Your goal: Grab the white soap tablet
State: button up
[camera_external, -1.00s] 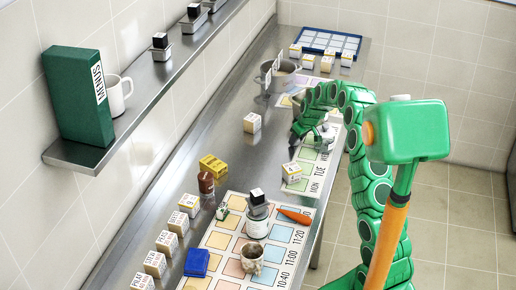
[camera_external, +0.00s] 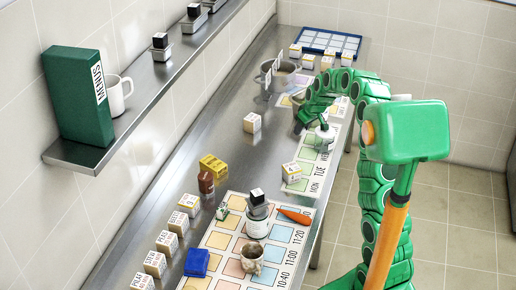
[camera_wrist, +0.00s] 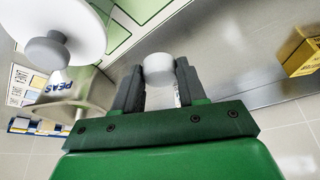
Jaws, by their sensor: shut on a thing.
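The white soap tablet (camera_wrist: 159,70) is a small, round white piece between the two dark fingers of my gripper (camera_wrist: 158,84) in the wrist view. The fingers are shut on its sides. In the external view my gripper (camera_external: 325,134) is low over the far right part of the counter, near the weekday chart. The tablet is too small there to make out clearly.
In the wrist view a white round thing with a grey knob (camera_wrist: 48,50) and a container marked PEAS (camera_wrist: 66,98) are close on the left. A yellow box (camera_wrist: 300,52) is at the right. A steel pot (camera_external: 283,76) stands farther back. Several labelled cubes stand along the counter (camera_external: 222,137).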

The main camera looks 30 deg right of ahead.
jog(key=s+a+r, duration=0.1)
jog(key=s+r, duration=0.3)
jog(key=s, duration=0.5)
jog(key=shift+a+r, duration=0.15)
jog(key=shift+a, duration=0.2)
